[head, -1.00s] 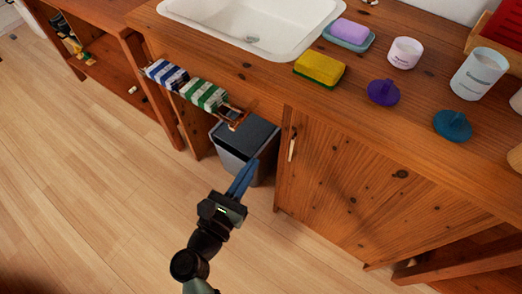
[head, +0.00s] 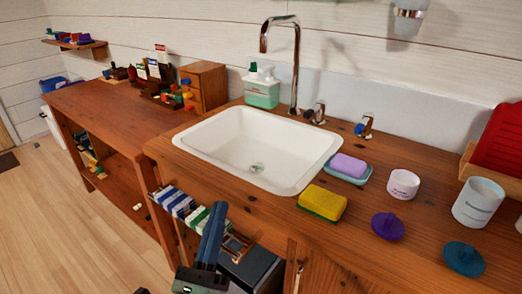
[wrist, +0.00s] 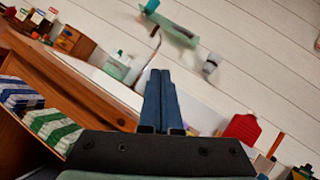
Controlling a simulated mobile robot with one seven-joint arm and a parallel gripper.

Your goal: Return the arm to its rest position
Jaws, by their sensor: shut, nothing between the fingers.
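My gripper (head: 212,236) shows at the bottom of the head view, with its blue fingers pointing up. Most of my arm is below the head picture's edge.
The wooden counter (head: 345,235) holds a white sink (head: 215,143), a yellow sponge (head: 322,202) and several small items. Open floor (head: 75,235) lies at left.

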